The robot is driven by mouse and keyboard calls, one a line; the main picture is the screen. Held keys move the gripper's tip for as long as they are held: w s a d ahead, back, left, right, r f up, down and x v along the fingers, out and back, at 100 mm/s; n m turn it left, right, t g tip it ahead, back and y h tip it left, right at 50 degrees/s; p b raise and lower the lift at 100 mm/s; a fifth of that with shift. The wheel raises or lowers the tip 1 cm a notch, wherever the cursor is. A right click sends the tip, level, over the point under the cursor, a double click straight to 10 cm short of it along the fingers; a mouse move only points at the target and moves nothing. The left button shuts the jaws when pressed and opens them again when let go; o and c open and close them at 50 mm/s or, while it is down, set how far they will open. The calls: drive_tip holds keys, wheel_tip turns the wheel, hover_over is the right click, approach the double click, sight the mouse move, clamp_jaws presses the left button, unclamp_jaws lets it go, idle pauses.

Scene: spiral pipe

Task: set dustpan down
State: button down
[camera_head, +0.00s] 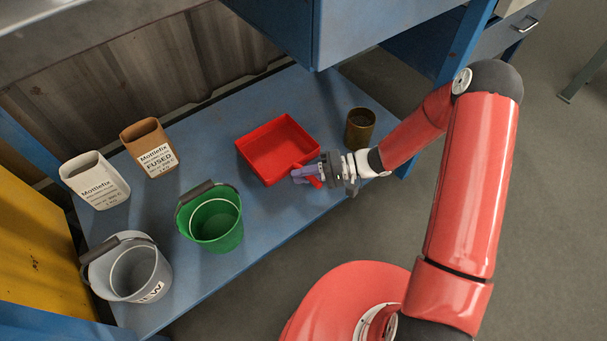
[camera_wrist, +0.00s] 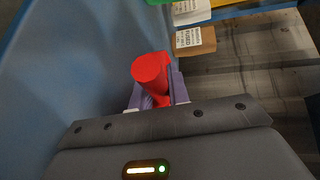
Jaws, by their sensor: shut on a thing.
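The red dustpan (camera_head: 278,149) is over the blue lower shelf (camera_head: 205,130) in the head view, with its open tray facing up. I cannot tell whether it touches the shelf. My gripper (camera_head: 308,173) is at the front right corner of the dustpan, shut on its red handle. In the wrist view the handle (camera_wrist: 151,72) sticks out between the purple fingers of my gripper (camera_wrist: 157,92). The tray of the dustpan is not clearly visible in the wrist view.
A brass-coloured cup (camera_head: 359,129) stands just right of the dustpan, close to my wrist. A green bucket (camera_head: 212,218), a grey bucket (camera_head: 136,272), a brown container (camera_head: 149,149) and a white container (camera_head: 95,181) stand to the left. A blue cabinet (camera_head: 340,25) overhangs the back.

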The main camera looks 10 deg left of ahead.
drive_tip(key=c, duration=1.3)
unclamp_jaws()
drive_tip(key=shift+f, duration=0.1)
drive_tip(key=shift+c, duration=0.2)
drive_tip(key=p+v, duration=0.1)
drive_tip(key=v, duration=1.1)
drive_tip(key=shift+p, duration=0.4)
